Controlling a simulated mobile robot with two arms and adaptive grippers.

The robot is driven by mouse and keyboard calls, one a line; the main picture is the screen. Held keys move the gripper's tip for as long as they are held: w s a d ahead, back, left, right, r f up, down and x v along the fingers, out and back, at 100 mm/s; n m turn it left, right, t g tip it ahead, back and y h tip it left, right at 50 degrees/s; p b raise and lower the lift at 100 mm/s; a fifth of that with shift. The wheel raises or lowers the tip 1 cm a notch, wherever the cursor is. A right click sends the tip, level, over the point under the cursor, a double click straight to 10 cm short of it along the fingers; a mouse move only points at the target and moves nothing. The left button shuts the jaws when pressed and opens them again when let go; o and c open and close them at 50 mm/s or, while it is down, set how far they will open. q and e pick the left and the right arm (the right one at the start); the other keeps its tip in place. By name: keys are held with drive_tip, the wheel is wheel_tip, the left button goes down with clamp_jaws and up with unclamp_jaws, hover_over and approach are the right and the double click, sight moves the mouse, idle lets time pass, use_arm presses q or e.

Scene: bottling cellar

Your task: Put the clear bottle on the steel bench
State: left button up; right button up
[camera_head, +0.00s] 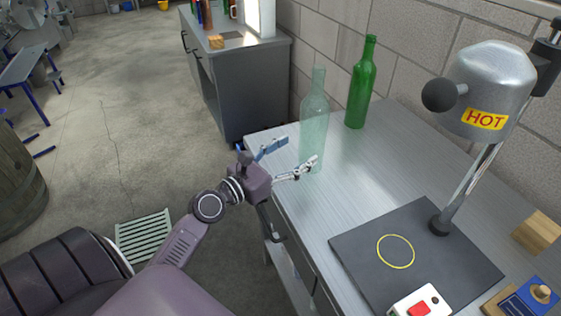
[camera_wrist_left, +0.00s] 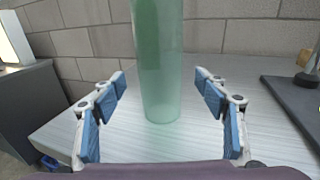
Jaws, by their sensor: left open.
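The clear bottle (camera_head: 313,128), pale green and see-through, stands upright on the steel bench (camera_head: 312,212) near its far left corner. My left gripper (camera_head: 284,160) is open at the bench's left edge, with the bottle just beyond its fingers. In the left wrist view the bottle (camera_wrist_left: 160,85) stands ahead, centred between the open fingers (camera_wrist_left: 164,92), and its base rests on the bench top (camera_wrist_left: 188,138). I see no finger touching it. Its top is cut off in that view. My right gripper is not in view.
A green bottle (camera_head: 361,84) stands behind and right of the clear one. A lamp-like device marked HOT (camera_head: 488,92) stands over a dark plate (camera_head: 362,246) with a yellow ring. A red-button box (camera_head: 420,304) is at the front. A grey cabinet (camera_head: 236,88) stands beyond the bench.

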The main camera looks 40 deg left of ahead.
use_arm(q)
drive_tip(key=b+v, duration=0.1)
drive_tip(key=v, duration=0.3)
drive_tip(key=shift+s+f, duration=0.15)
drive_tip(key=shift+s, duration=0.1)
drive_tip(key=shift+s+a, duration=0.15)
drive_tip(key=shift+s, duration=0.45)
